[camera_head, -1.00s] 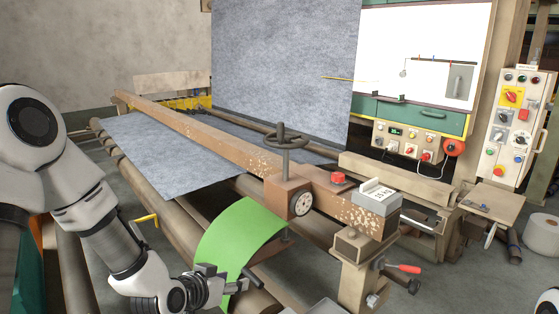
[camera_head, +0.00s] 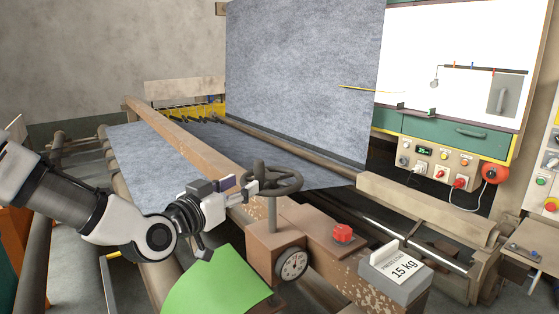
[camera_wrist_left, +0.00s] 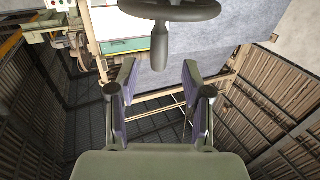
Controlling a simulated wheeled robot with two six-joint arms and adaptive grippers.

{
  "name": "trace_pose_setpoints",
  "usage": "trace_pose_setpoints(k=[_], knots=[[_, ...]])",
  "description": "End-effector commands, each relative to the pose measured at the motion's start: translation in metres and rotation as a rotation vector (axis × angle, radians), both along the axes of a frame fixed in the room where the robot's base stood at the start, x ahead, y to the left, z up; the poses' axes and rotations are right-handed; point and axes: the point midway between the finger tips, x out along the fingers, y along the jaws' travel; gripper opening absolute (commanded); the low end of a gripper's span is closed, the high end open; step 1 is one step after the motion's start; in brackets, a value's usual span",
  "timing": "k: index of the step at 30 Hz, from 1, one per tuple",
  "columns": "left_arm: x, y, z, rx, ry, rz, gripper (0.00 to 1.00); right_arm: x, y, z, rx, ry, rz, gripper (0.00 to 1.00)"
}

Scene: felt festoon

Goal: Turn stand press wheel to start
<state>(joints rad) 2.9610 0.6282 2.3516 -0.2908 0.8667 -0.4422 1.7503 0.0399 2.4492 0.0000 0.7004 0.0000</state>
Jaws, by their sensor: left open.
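The press wheel (camera_head: 274,193) is a dark spoked handwheel, lying level on an upright spindle above a brown block with a round dial (camera_head: 291,264). My left gripper (camera_head: 229,221) is open at the wheel's left side, its upper finger by the rim in the head view. In the left wrist view, the wheel (camera_wrist_left: 170,11) crosses the top, and a dark peg-like handle (camera_wrist_left: 160,46) hangs beneath it. That handle is ahead of the open left gripper (camera_wrist_left: 158,80), in line with the gap between its fingers; contact is not visible. My right gripper is out of view.
A green sheet (camera_head: 217,286) curves below my gripper. Grey felt (camera_head: 300,80) hangs behind. A control panel (camera_head: 436,165) stands at back right.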

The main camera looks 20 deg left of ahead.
Motion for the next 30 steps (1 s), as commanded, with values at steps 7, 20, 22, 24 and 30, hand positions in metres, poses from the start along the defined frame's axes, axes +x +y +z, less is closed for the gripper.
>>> trace_pose_setpoints(k=[7, 20, 22, 24, 30], knots=[[0.027, -0.004, -0.008, 0.010, -0.001, 0.000, 0.49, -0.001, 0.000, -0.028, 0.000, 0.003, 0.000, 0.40], [0.078, -0.011, -0.001, 0.000, 0.001, 0.000, 0.49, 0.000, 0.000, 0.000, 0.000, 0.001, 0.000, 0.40], [0.077, -0.011, -0.001, -0.001, 0.001, 0.000, 0.49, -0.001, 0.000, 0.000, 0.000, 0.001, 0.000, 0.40], [0.077, -0.011, -0.001, 0.000, 0.001, 0.000, 0.46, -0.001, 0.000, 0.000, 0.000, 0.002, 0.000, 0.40], [0.077, -0.011, -0.001, 0.000, 0.001, 0.000, 0.00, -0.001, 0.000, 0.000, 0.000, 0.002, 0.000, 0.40]])
